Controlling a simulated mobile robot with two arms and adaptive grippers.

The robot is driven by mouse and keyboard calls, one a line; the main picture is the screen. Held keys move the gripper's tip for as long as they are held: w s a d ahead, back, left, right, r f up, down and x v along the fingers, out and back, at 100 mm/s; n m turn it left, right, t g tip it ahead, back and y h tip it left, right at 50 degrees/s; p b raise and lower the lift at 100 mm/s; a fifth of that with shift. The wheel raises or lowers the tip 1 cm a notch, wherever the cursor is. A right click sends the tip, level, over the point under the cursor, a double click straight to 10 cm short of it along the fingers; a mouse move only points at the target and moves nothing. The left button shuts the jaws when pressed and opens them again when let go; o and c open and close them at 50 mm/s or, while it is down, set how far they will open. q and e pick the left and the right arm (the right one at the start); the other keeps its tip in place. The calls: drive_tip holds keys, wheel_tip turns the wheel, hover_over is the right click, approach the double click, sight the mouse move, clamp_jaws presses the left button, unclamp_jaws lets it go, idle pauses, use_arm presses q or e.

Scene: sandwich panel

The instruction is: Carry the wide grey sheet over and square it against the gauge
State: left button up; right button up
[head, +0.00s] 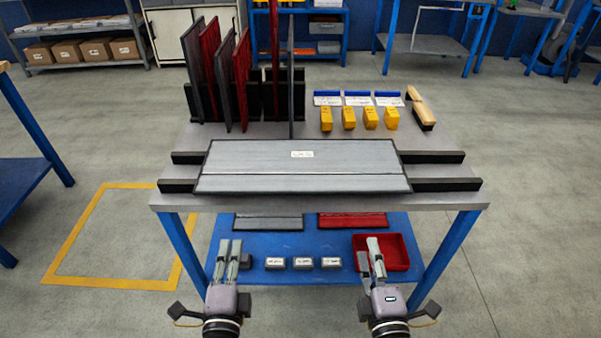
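The wide grey sheet (270,160) lies flat across two black rails on the grey table. A small white label is near its far edge, and a dark line runs along its near part. The rails stick out at both sides, the far rail (434,157) and the near rail (446,185). I cannot tell which part is the gauge. My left gripper (230,245) and my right gripper (369,248) are in front of the table, nearer than the sheet and apart from it. Both look empty. Their finger gaps are hard to judge.
Black racks (270,100) hold upright grey and red panels behind the sheet. Yellow blocks (348,119), blue-edged cards (357,98) and a wooden-handled brush (419,105) lie at the back right. The blue lower shelf (300,245) holds panels, small blocks and a red tray (396,252).

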sight(240, 190)
use_arm(q)
drive_tip(key=shift+d+r, duration=0.1)
drive_tip(key=shift+r, duration=0.45)
use_arm(e)
drive_tip(key=shift+d+r, duration=0.15)
drive_tip(key=shift+r, duration=0.3)
drive_tip(key=shift+w, duration=0.1)
